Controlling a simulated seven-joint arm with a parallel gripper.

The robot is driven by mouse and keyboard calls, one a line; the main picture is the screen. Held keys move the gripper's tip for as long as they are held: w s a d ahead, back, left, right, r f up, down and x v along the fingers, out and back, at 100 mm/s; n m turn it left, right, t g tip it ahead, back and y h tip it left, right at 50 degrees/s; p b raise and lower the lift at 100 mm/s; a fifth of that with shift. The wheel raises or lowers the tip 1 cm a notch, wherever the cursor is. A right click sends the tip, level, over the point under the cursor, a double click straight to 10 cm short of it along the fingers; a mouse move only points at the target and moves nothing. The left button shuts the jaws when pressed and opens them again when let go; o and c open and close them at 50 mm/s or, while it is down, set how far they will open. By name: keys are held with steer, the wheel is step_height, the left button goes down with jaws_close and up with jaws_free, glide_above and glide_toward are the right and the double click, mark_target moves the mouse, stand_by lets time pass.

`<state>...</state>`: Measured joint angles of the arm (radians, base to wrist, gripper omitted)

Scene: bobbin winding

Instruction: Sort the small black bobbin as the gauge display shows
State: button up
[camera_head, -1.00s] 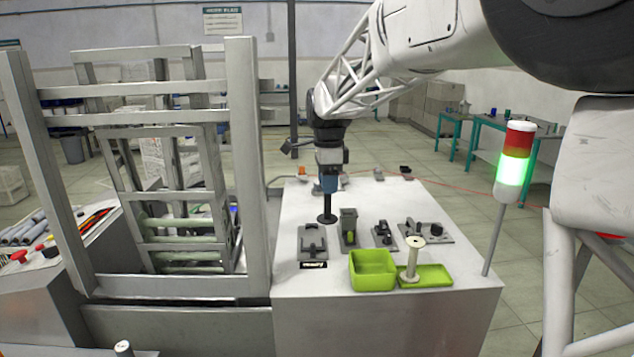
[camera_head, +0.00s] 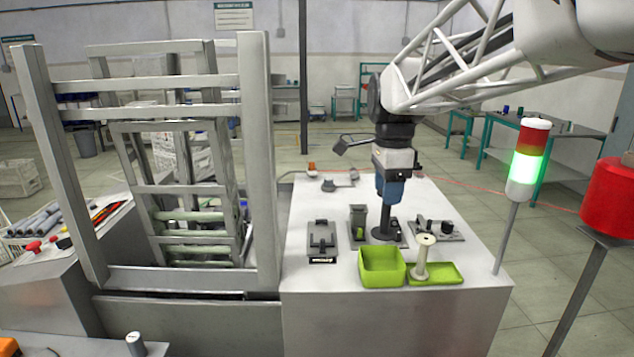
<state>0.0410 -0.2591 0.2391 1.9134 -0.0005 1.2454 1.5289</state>
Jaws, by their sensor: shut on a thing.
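My gripper (camera_head: 390,192), blue at its end, points down over the row of fixtures and is shut on the small black bobbin (camera_head: 384,232). The bobbin hangs upright below the jaws, its disc low at the third fixture from the left. I cannot tell whether it touches that fixture. The upright device (camera_head: 359,222) just left of it has a small green patch that may be the gauge display; no reading is legible. A green bin (camera_head: 382,279) and a shallow green tray (camera_head: 446,273) stand in front. A pale spool (camera_head: 423,259) stands upright at the tray's left end.
A dark fixture with a label (camera_head: 322,240) lies at the left, another (camera_head: 438,229) at the right. A signal tower (camera_head: 526,160) lit green stands at the bench's right edge. A metal frame (camera_head: 258,160) stands left. The bench's front left is bare.

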steer(key=shift+s+f, duration=0.1)
steer(key=shift+s, duration=0.05)
stand_by(0.4)
glide_above(384, 232)
steer(key=shift+w+d+f, duration=0.1)
steer(key=shift+w+f, duration=0.05)
steer(key=shift+f, duration=1)
steer(key=shift+w+d+f, duration=0.1)
steer(key=shift+w+f, duration=0.05)
steer(key=shift+f, duration=1)
steer(key=shift+f, duration=2.7)
stand_by(0.4)
steer(key=o, duration=0.8)
steer(key=shift+o, duration=0.2)
steer(key=shift+r, duration=0.15)
steer(key=shift+r, duration=3.35)
